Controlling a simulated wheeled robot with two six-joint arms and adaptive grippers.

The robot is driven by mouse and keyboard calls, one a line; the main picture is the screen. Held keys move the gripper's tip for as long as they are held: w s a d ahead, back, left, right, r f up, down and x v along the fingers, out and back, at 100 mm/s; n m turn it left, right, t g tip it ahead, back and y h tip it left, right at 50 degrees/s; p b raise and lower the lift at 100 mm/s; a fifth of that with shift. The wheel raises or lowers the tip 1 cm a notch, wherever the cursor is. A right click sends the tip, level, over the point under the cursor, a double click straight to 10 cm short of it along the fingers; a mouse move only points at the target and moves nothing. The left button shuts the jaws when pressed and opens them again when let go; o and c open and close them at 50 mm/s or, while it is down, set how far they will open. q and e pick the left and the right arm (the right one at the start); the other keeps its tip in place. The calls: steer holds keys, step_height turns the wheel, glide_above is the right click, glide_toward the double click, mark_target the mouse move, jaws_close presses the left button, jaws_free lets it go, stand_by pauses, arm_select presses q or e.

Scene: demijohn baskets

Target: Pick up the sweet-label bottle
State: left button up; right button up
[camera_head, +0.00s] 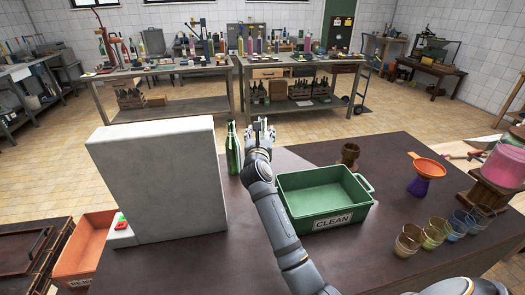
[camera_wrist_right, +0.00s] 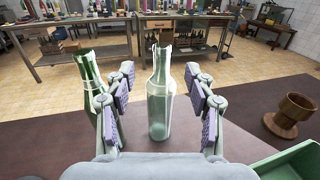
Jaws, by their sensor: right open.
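My right gripper (camera_head: 262,128) is open at the far edge of the dark table, beside the grey block. In the right wrist view its fingers (camera_wrist_right: 158,82) stand on either side of a pale clear-green bottle (camera_wrist_right: 159,112), with gaps on both sides. That bottle is upright and is mostly hidden by the gripper in the head view. A darker green bottle (camera_head: 233,152) stands just left of the gripper; in the wrist view it (camera_wrist_right: 90,75) is partly behind the left finger. I cannot read a label on either bottle. My left gripper is out of view.
A tall grey block (camera_head: 160,180) stands left of the bottles. A green CLEAN crate (camera_head: 325,220) is right of my right arm. A brown cup (camera_head: 350,153), an orange funnel (camera_head: 428,166) and several coloured glasses stand farther right. An orange crate (camera_head: 85,250) is at the lower left.

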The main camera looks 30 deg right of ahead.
mark_target(262, 135)
steer(key=x, duration=0.2)
steer(key=f+x, duration=0.1)
steer(key=x, duration=0.5)
steer(key=shift+d+f, duration=0.2)
steer(key=shift+f, duration=0.15)
steer(key=shift+s+a+r, duration=0.1)
steer(key=shift+r, duration=0.05)
steer(key=shift+c, duration=1.3)
jaws_close()
